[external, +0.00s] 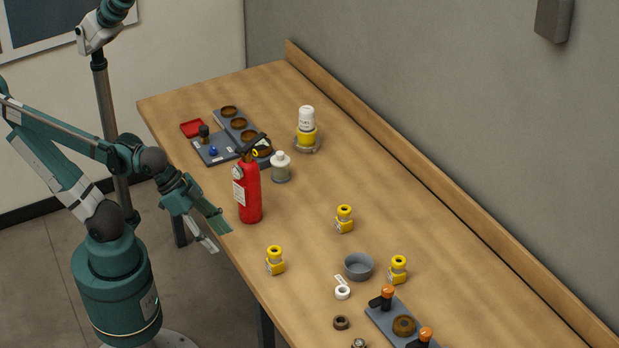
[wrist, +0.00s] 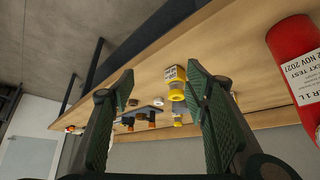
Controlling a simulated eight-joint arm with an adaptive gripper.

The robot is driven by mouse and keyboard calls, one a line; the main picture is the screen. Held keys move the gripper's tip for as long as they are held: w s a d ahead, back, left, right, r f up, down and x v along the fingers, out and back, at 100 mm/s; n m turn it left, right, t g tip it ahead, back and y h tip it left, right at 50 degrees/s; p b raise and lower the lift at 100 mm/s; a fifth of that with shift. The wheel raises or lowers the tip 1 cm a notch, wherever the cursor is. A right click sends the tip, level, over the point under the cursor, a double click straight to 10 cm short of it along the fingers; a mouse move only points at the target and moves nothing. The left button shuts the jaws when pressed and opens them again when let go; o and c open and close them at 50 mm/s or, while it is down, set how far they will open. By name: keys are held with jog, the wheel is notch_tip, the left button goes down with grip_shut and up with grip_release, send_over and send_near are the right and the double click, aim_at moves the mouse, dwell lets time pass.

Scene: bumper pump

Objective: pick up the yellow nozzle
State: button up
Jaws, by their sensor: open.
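Three similar small yellow pieces with pale lower parts and dark holes in their tops stand upright on the wooden table. One yellow piece (external: 275,261) is near the front edge, another yellow piece (external: 344,219) is farther back, and a third yellow piece (external: 398,270) is to the right. I cannot tell which is the yellow nozzle. My gripper (external: 219,239) is open and empty, at the table's front edge, left of the nearest piece and apart from it. In the tilted wrist view, a yellow piece with a labelled side (wrist: 176,91) shows between the spread fingers, some distance beyond them.
A red fire extinguisher (external: 249,192) stands close to my gripper. A grey bowl (external: 358,268), a white ring-shaped part (external: 342,292) and a grey plate with orange-topped clamps (external: 376,318) are to the right. A yellow-and-white bottle (external: 306,138) stands at the back. The table between is clear.

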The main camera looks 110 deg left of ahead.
jog(key=shift+r, duration=0.1)
dwell(0.3)
jog(key=r+m+g+p, duration=0.1)
jog(key=m+g+p, duration=0.55)
jog(key=p, duration=0.85)
send_over(274, 250)
jog(key=s+d, duration=0.1)
jog(key=s, duration=0.2)
jog(key=shift+w+a+f+m+p, duration=0.2)
jog(key=shift+w+f+m+p, duration=0.25)
jog(key=shift+w+p, duration=0.1)
jog(key=shift+w+a+f+m+p, duration=0.15)
jog(key=shift+w+f+m+p, duration=0.2)
jog(key=shift+w+p, duration=0.2)
jog(key=shift+w+a+f+m+g+p, duration=0.1)
jog(key=shift+w+f+m+g+p, duration=0.15)
jog(key=shift+f+p, duration=0.2)
jog(key=shift+w+a+f+m+g+p, duration=0.1)
jog(key=shift+w+f+m+p, duration=0.1)
jog(key=shift+f+p, duration=0.2)
jog(key=shift+f, duration=0.1)
jog(key=shift+f, duration=0.15)
jog(key=shift+f, duration=1.2)
